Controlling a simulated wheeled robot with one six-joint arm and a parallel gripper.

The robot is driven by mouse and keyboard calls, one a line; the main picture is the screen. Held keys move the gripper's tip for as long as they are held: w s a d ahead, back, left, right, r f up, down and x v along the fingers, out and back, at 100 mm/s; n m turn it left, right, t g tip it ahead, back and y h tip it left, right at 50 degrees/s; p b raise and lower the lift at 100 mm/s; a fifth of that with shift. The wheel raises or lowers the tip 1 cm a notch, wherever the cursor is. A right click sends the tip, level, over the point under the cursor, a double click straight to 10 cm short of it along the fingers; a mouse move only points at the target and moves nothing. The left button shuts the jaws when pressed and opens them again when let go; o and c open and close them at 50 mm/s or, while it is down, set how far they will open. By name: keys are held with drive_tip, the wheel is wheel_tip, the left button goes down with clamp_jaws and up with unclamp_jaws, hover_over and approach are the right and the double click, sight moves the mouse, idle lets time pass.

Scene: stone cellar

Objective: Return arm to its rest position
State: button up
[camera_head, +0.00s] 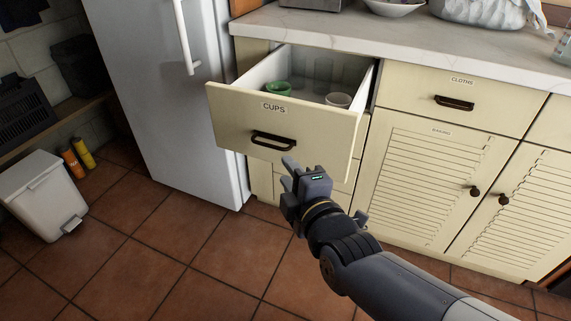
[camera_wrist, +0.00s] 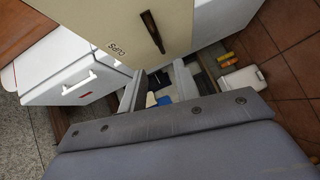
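My gripper (camera_head: 285,172) is in front of the open cream drawer (camera_head: 233,117) labelled CUPS, a little below its dark handle (camera_head: 273,141). Its two fingers stand apart with nothing between them, and it seems clear of the handle. In the wrist view, the gap between the fingers (camera_wrist: 158,88) also shows, with the drawer front (camera_wrist: 125,25) and handle (camera_wrist: 152,32) beyond. My arm reaches in from the lower right in the head view.
The drawer holds a green cup (camera_head: 278,89), a white cup (camera_head: 338,100) and clear glass. A fridge (camera_head: 165,90) stands left, cabinet doors (camera_head: 425,185) right. A white bin (camera_head: 42,195) and two bottles (camera_head: 73,163) are far left. Tiled floor (camera_head: 180,270) is free.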

sight(271, 147)
idle(0.4)
drive_tip(key=shift+b+x, duration=1.65)
drive_tip(key=shift+x, duration=3.8)
drive_tip(key=shift+w+d, duration=0.1)
